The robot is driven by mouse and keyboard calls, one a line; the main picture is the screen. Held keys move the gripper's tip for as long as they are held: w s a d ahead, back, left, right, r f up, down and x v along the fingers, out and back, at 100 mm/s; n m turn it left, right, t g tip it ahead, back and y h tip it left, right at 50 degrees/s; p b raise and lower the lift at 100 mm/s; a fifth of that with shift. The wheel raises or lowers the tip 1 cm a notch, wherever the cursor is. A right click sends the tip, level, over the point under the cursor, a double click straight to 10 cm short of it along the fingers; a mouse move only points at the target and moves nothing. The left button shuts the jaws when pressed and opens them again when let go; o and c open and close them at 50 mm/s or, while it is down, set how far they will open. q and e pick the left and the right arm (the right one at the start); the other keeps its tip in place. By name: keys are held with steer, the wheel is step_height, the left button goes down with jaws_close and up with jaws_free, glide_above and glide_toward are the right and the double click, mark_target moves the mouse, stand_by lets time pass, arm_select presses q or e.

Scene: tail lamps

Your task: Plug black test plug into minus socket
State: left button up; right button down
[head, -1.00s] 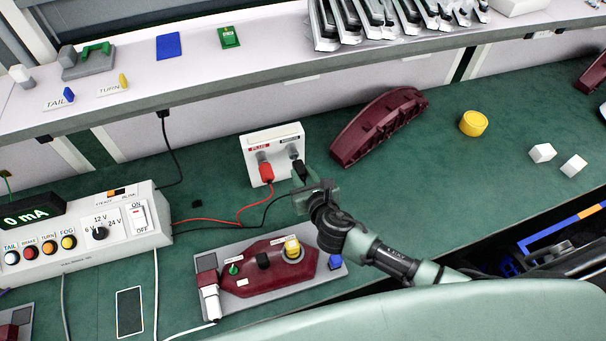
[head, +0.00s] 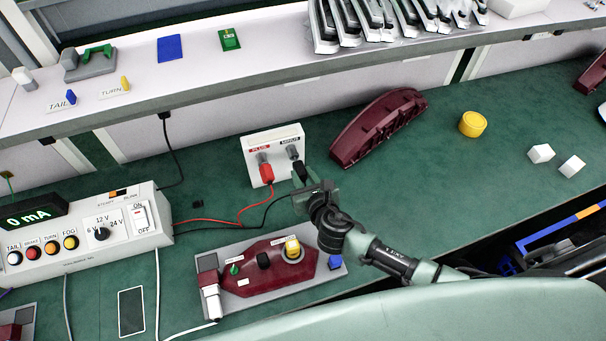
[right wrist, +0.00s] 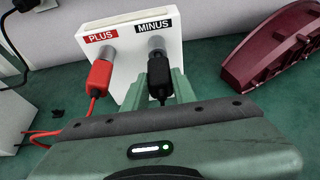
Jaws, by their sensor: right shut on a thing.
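The white socket box (head: 261,143) stands on the green bench with PLUS and MINUS labels. The red plug (head: 266,173) is in the plus socket; it also shows in the right wrist view (right wrist: 98,76). The black test plug (right wrist: 159,79) is at the minus socket (right wrist: 157,46), in line with it and apparently touching or inserted; how deep I cannot tell. My right gripper (head: 304,180) is shut on the black plug, its fingers (right wrist: 165,88) on both sides of it. The plug's far end in the head view (head: 298,168) is partly hidden. My left gripper is not in view.
A dark red lamp housing (head: 378,127) lies right of the box. A lamp fixture (head: 265,268) sits in front, and the control unit (head: 90,235) reading 0 mA stands left. A yellow cap (head: 473,123) and white cubes (head: 541,153) lie farther right.

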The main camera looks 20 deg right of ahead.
steer(key=shift+w, duration=0.2)
steer(key=shift+w, duration=0.75)
steer(key=c, duration=1.1)
jaws_free()
steer(key=shift+o, duration=0.2)
steer(key=shift+s, duration=0.1)
steer(key=v, duration=0.7)
steer(key=shift+s+b, duration=0.35)
steer(key=shift+r, duration=0.1)
